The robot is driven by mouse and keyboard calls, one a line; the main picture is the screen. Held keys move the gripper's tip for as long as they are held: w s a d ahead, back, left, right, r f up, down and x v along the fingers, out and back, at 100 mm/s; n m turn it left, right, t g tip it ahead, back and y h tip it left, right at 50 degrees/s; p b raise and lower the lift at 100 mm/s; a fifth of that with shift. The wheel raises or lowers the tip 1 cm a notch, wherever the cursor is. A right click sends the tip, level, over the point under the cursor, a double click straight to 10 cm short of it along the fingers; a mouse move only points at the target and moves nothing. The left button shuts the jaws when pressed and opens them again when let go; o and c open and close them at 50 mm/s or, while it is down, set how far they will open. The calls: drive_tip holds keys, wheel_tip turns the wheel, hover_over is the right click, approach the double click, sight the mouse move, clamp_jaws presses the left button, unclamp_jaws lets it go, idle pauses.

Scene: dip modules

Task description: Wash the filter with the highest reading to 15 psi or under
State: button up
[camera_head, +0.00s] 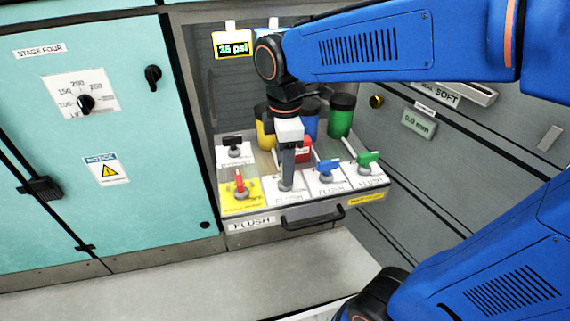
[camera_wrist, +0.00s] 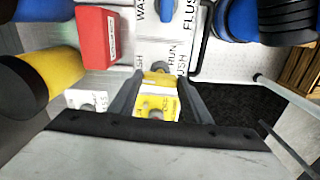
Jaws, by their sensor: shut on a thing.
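My gripper (camera_head: 287,188) reaches down over the sliding shelf of valves. In the wrist view its two fingers close around a yellow valve handle (camera_wrist: 157,78), which the gripper hides in the head view. Beside it stand a blue handle (camera_head: 328,167), a green handle (camera_head: 367,159), a red handle (camera_head: 240,183) on a yellow plate and a black handle (camera_head: 232,142). White plates carry labels such as RUN, WASH and FLUSH. A display (camera_head: 233,43) above reads 35 psi; any other readings are hidden by my arm.
Behind the handles stand yellow (camera_head: 265,127), blue (camera_head: 310,120) and green (camera_head: 340,116) canisters and a red block (camera_head: 304,148). A dark pull bar (camera_head: 312,218) fronts the shelf. A teal cabinet (camera_head: 120,140) is at left, a grey panel (camera_head: 470,170) at right.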

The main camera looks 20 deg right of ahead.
drive_tip(key=shift+n, duration=0.5)
drive_tip(key=o, duration=1)
drive_tip(key=shift+o, duration=0.2)
drive_tip(key=shift+r, duration=0.1)
wheel_tip(320, 180, up, 17)
drive_tip(key=shift+d, duration=0.1)
drive_tip(key=s+d+f+m+t, duration=0.2)
drive_tip(key=s+d+f+m, duration=0.3)
drive_tip(key=d+f+m, duration=0.2)
drive_tip(key=s+d+f+m+t, duration=0.2)
drive_tip(key=s+d+f+m, duration=0.3)
drive_tip(key=f+m, duration=0.5)
drive_tip(key=shift+d+f+m+t, duration=0.4)
drive_tip(key=shift+d+f, duration=0.5)
